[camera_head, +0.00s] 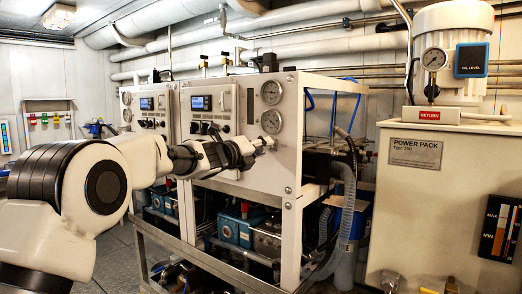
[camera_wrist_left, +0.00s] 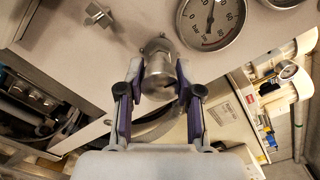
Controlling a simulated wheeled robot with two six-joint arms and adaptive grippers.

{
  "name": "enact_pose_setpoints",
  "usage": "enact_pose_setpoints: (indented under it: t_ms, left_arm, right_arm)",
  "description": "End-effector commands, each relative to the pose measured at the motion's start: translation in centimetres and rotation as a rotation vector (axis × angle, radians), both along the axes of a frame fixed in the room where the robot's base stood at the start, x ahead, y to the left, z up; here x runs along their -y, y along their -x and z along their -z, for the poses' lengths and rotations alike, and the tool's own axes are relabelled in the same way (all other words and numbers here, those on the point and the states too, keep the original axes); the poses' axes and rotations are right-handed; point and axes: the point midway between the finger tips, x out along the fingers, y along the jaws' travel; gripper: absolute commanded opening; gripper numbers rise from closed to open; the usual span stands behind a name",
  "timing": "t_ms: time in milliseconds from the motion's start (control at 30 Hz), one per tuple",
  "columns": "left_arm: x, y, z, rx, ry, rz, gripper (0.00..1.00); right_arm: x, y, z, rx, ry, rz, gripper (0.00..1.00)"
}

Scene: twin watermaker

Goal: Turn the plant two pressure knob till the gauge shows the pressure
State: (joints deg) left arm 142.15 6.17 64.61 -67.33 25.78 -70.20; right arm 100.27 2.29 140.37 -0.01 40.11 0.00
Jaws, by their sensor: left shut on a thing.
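A bare metal knob (camera_wrist_left: 160,72) stands out from the white front panel of the nearer plant (camera_head: 228,157). My left gripper (camera_wrist_left: 158,82) has a finger on each side of this knob and is shut on it. In the head view my left gripper (camera_head: 262,144) is at the panel, just below the lower gauge (camera_head: 271,121), and mostly hides the knob. A round gauge (camera_wrist_left: 212,18) is beside the knob in the wrist view, its needle pointing toward the picture's top. The exact reading is too small to tell. My right gripper is not in view.
An upper gauge (camera_head: 271,92) and a lit display (camera_head: 201,103) are on the same panel. A star-shaped knob (camera_wrist_left: 98,13) is nearby. A second plant (camera_head: 148,108) stands to the left. The power pack cabinet (camera_head: 440,180) stands at right.

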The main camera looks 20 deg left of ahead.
Motion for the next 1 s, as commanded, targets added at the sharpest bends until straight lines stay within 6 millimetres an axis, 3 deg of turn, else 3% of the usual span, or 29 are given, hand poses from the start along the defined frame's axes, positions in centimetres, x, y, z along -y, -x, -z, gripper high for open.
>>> enact_pose_setpoints:
  t_ms: [200,233,300,667,767,1000]
  left_arm:
    - [0.1,0.0,0.2,-0.004,0.000,0.001,0.00]
    - [0.1,0.0,0.2,-0.004,0.000,0.001,0.42]
    - [0.1,0.0,0.2,-0.003,0.000,0.000,0.61]
    - [-0.1,0.4,0.0,-0.001,0.001,0.001,0.61]
    - [-0.6,1.6,0.0,-0.003,0.004,0.000,0.61]
    - [-2.7,7.3,0.0,-0.002,0.004,-0.001,0.61]
  right_arm:
    - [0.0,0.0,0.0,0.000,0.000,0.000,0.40]
    - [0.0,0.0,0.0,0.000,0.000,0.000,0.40]
    - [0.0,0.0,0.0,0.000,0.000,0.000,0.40]
    - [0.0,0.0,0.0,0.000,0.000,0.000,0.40]
    - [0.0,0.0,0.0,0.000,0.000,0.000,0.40]
    - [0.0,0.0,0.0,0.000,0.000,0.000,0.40]
